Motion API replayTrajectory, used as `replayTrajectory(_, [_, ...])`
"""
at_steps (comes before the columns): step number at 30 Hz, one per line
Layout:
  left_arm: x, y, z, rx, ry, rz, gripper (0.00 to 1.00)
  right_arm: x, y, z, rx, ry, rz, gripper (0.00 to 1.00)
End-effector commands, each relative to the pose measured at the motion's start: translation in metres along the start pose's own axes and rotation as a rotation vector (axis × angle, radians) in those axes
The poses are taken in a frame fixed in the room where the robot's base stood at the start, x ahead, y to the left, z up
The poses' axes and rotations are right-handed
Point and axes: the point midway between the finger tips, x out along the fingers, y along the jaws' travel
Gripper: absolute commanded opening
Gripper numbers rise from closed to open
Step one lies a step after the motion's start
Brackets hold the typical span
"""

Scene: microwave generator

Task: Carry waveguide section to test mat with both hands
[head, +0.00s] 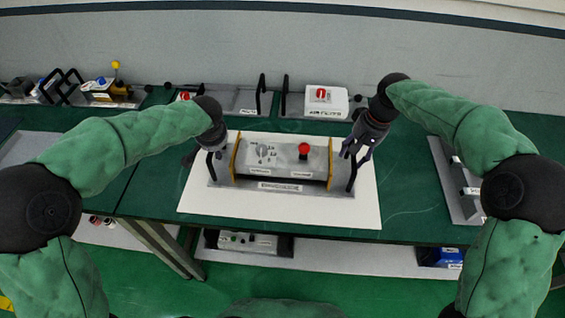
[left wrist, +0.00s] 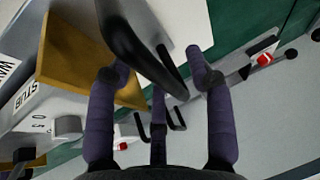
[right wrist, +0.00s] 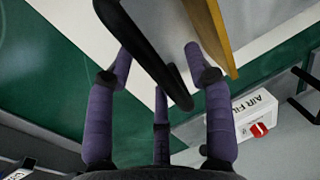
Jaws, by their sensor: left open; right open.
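The waveguide section (head: 283,160) is a grey unit with yellow end plates, a red knob and a black handle at each end. It rests on the white test mat (head: 300,213) on the green table. My left gripper (head: 214,150) is at its left end; in the left wrist view its open fingers (left wrist: 155,85) stand on both sides of the black left handle (left wrist: 140,45). My right gripper (head: 358,148) is at the right end; in the right wrist view its open fingers (right wrist: 160,85) stand around the black right handle (right wrist: 145,50). I cannot tell whether fingers touch the handles.
A white air filter box (head: 326,100) on a tray with a handle stands behind the mat. Another handled tray (head: 235,100) is to its left. A grey tray (head: 455,185) lies at the right. Other units (head: 105,90) stand at the back left. A shelf below holds boxes.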

Motion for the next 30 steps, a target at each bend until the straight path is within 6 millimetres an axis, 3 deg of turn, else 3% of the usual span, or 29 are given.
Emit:
replayTrajectory(2, [0.0, 0.0, 0.0, 0.0, 0.0, 0.0, 0.53, 0.0, 0.0, 0.0, 0.0, 0.0, 0.0, 0.53])
replayTrajectory(6, [0.0, 0.0, 0.0, 0.0, 0.0, 0.0, 0.13, 0.0, 0.0, 0.0, 0.0, 0.0, 0.0, 0.13])
replayTrajectory(8, [0.0, 0.0, 0.0, 0.0, 0.0, 0.0, 0.0, 0.0, 0.0, 0.0, 0.0, 0.0, 0.0, 0.0])
replayTrajectory(30, [-0.013, -0.003, -0.006, -0.002, 0.004, -0.001, 0.0, -0.014, -0.003, -0.001, 0.0, 0.004, -0.001, 0.0])
